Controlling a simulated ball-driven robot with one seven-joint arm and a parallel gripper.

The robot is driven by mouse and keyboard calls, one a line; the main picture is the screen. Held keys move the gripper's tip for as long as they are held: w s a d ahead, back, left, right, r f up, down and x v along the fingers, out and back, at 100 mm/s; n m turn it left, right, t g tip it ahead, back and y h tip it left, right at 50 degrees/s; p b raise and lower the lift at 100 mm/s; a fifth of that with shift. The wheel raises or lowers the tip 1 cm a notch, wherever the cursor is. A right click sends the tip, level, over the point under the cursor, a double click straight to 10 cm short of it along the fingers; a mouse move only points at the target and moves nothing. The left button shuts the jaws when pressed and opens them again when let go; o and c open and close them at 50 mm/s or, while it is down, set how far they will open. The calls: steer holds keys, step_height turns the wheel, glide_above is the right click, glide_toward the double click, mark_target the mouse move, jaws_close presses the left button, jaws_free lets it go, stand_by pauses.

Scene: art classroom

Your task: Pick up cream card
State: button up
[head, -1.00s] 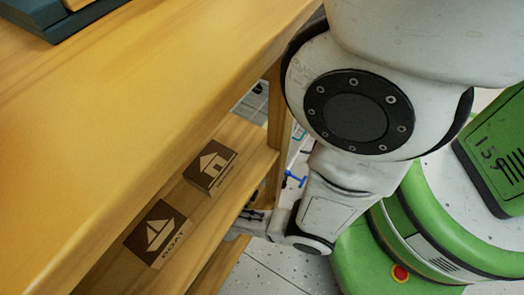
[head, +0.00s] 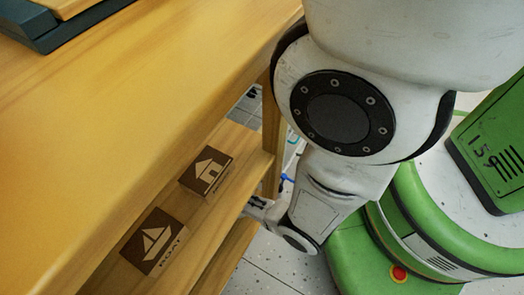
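I cannot make out a card that is clearly cream all over. Two dark brown blocks or cards with cream pictures lie on the shelf below the tabletop: a house card (head: 207,172) farther back and a boat card (head: 153,241) nearer, marked BOAT. My gripper (head: 253,206) is small in view at the shelf's outer edge, to the right of and a little below the house card, apart from both cards. Its fingertips are partly hidden by the shelf edge, so its opening and anything in it cannot be told.
The wooden tabletop (head: 130,110) overhangs the shelf (head: 232,150) from above and limits height there. A lower shelf board (head: 225,262) and a leg (head: 272,135) are close to my arm. A dark blue item (head: 50,28) lies on the tabletop. Speckled floor is at right.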

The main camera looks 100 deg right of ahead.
steer(key=shift+s+d, duration=0.1)
steer(key=shift+d, duration=0.05)
jaws_close()
steer(key=shift+r, duration=0.1)
stand_by(0.8)
step_height(320, 180, up, 3)
steer(key=p, duration=0.2)
steer(key=shift+f+p, duration=0.2)
steer(key=shift+p, duration=0.15)
steer(key=shift+f, duration=0.15)
steer(key=w+a+r+p, duration=0.3)
steer(key=w+a+r, duration=0.2)
steer(key=a, duration=0.7)
steer(key=shift+w, duration=1.25)
